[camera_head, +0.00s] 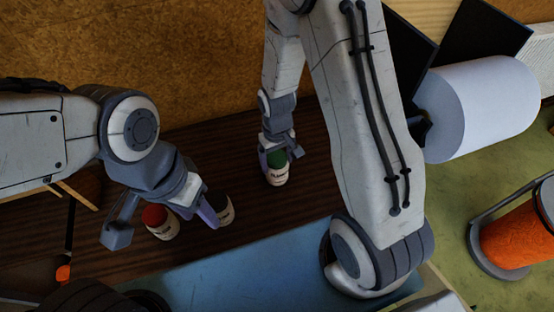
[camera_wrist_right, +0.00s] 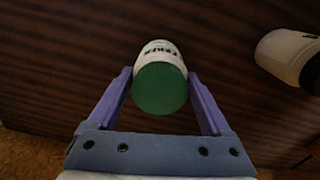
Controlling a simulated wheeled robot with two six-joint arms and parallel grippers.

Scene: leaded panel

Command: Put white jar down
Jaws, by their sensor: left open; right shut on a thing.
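The white jar with a green lid (camera_head: 277,177) is between the fingers of my right gripper (camera_head: 281,159), which is shut on it. In the right wrist view the jar (camera_wrist_right: 158,87) shows lid toward the camera, with dark lettering on its white side. It is over the dark wooden board; I cannot tell whether its base touches. My left gripper (camera_head: 163,227) is open, its fingers on either side of a white jar with a red lid (camera_head: 162,229). A white jar with a dark lid (camera_head: 222,209) is just right of that gripper, partly hidden by a finger.
The dark wooden board (camera_head: 240,240) has free room around the green-lidded jar. The dark-lidded jar also shows in the right wrist view (camera_wrist_right: 285,53). A blue mat (camera_head: 240,278) lies in front. A white roll (camera_head: 480,105) and an orange spool (camera_head: 510,240) are at the right.

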